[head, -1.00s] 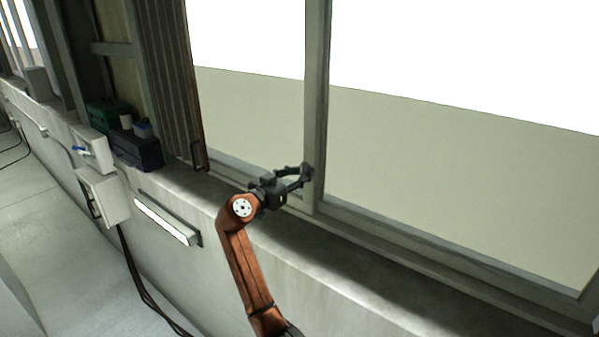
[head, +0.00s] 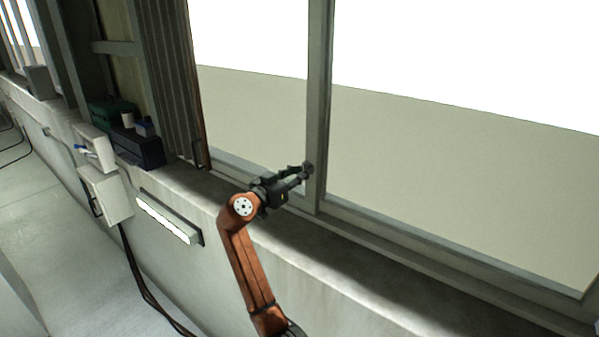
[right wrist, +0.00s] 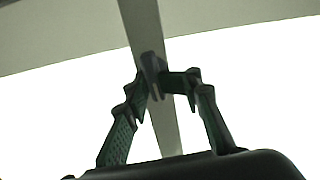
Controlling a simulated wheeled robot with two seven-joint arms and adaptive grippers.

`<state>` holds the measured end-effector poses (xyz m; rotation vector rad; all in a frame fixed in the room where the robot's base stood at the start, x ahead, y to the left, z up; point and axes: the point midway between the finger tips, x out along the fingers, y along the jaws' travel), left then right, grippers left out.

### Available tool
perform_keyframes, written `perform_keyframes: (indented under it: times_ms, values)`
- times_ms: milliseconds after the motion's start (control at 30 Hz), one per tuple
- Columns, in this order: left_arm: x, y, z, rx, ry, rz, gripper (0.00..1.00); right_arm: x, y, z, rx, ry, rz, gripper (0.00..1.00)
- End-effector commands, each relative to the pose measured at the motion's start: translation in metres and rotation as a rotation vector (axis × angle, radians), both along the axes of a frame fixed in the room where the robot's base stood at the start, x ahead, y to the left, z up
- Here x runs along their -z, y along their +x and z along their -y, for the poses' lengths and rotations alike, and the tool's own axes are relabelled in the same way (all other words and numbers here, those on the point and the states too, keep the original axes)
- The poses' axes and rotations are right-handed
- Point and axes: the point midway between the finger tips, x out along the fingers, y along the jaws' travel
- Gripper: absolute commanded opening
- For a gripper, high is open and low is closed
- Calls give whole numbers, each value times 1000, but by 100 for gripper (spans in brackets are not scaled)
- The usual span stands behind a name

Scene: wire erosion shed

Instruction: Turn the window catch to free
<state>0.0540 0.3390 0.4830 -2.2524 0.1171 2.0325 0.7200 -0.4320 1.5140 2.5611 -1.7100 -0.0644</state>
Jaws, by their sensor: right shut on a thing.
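The window catch (right wrist: 151,68) is a small dark piece on the grey window post (head: 318,100), and it shows at the fingertips in the right wrist view. My right gripper (head: 306,170) is at the post, its fingers closed in on the catch. In the right wrist view the gripper (right wrist: 160,86) has its fingertips on either side of the catch. In the head view the dark fingertips mostly hide the catch, and its exact angle is hard to tell. My left gripper is out of view.
The concrete sill (head: 340,262) runs below the large window panes and is bare near my arm. To the left are a folded brown shutter (head: 172,80), a dark blue box (head: 138,150), a grey wall box (head: 106,196) and a strip light (head: 167,218).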

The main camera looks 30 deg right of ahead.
Motion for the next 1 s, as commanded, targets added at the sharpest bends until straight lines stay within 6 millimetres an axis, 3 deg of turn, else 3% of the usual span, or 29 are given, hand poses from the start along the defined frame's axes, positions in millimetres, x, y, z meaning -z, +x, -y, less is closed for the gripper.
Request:
perform_keyframes:
  times_ms: [533,1000]
  values:
    - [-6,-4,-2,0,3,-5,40,-7,-1,3,13,-180,-415,0]
    - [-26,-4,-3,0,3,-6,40,-11,2,0,9,-358,-821,0]
